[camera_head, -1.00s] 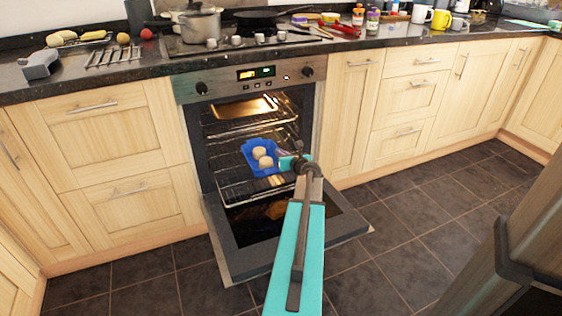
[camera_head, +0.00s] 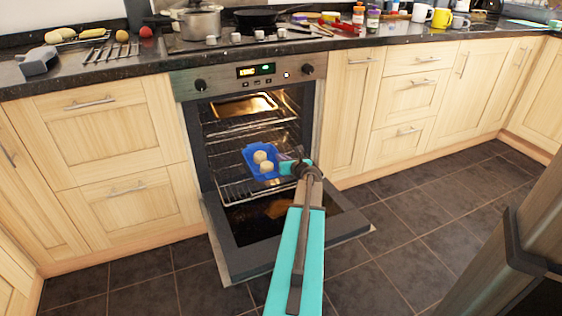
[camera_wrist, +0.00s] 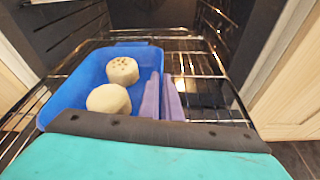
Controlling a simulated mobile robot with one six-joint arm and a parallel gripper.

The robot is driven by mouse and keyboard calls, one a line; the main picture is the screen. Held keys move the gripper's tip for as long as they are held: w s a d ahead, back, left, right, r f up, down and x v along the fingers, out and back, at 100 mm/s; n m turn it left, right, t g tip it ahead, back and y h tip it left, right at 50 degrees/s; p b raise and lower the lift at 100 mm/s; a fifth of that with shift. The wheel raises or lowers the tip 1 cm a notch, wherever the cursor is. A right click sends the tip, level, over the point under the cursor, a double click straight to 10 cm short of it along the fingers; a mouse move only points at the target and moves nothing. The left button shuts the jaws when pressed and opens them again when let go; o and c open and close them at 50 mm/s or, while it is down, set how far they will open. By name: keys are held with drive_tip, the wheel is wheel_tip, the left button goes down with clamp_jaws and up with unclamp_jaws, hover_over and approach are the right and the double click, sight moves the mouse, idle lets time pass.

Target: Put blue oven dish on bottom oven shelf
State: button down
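The blue oven dish (camera_head: 249,157) is inside the open oven with two pale round buns in it. It also shows in the wrist view (camera_wrist: 85,72), above a wire rack. The bottom oven shelf (camera_head: 235,192) is a wire rack under the dish; I cannot tell whether the dish touches it. My gripper (camera_head: 285,167) is at the dish's right side. In the wrist view its purple fingers (camera_wrist: 162,98) are close together around the dish's right wall, one inside and one outside. The fingertips' contact with the wall is partly hidden.
The oven door (camera_head: 255,252) is folded down in front, below my arm. Another wire shelf (camera_head: 240,127) lies above the dish, and a metal tray (camera_head: 245,106) is higher up. Wooden cabinets (camera_head: 130,130) flank the oven; the floor is clear.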

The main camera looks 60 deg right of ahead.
idle(0.3)
drive_tip(key=c, duration=2.4)
unclamp_jaws()
drive_tip(key=shift+f, duration=0.1)
drive_tip(key=o, duration=0.4)
drive_tip(key=shift+r, duration=0.2)
drive_tip(key=p+v, duration=0.3)
drive_tip(key=v, duration=0.9)
